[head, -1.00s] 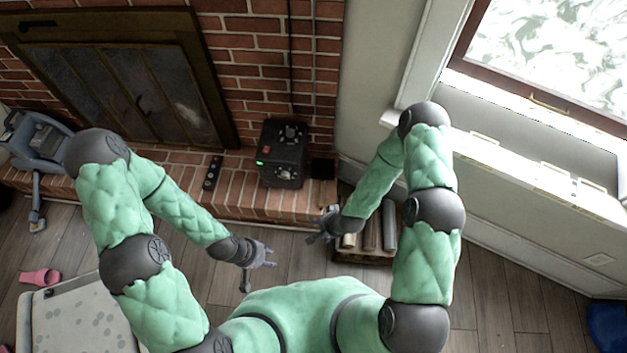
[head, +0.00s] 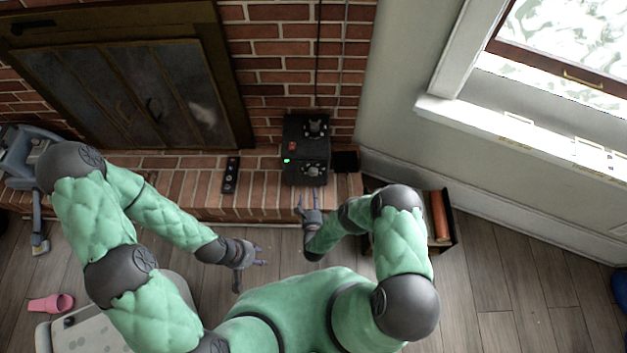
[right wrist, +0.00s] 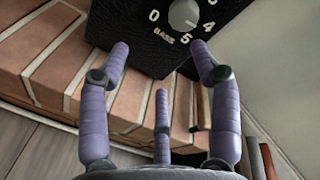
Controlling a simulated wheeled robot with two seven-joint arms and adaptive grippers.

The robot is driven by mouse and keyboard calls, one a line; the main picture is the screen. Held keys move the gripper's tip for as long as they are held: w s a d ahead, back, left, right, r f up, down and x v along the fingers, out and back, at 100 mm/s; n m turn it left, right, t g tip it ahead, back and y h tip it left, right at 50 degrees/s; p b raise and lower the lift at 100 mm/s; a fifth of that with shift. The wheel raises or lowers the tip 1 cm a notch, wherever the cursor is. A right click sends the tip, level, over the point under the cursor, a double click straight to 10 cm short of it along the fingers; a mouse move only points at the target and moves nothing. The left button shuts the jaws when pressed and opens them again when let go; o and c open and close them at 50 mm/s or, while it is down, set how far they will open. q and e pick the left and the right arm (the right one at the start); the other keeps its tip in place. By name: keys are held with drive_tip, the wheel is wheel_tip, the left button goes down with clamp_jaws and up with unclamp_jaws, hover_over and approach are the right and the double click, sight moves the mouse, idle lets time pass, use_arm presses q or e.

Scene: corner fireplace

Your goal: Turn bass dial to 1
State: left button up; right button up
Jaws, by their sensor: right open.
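My right gripper (head: 308,201) is open and empty just in front of the speaker. In the right wrist view, its fingers (right wrist: 160,52) are spread below the dial, apparently not touching it. My left gripper (head: 260,256) is open and empty over the floor.
A dark remote (head: 230,175) lies on the brick hearth (head: 265,205) left of the speaker, and a small black box (head: 345,161) stands to its right. The wall and window are at right.

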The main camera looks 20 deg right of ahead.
sight(314, 175)
drive_tip(key=w+d+m+b, duration=0.1)
drive_tip(key=w, duration=0.1)
drive_tip(key=w+d+m+t+h+b, duration=0.1)
drive_tip(key=w, duration=0.2)
drive_tip(key=w+d+r+m+b, duration=0.1)
drive_tip(key=w, duration=0.2)
drive_tip(key=shift+d+r+t+h, duration=0.1)
drive_tip(key=shift+d+t+h, duration=0.2)
drive_tip(key=shift+t, duration=0.1)
drive_tip(key=c, duration=1.1)
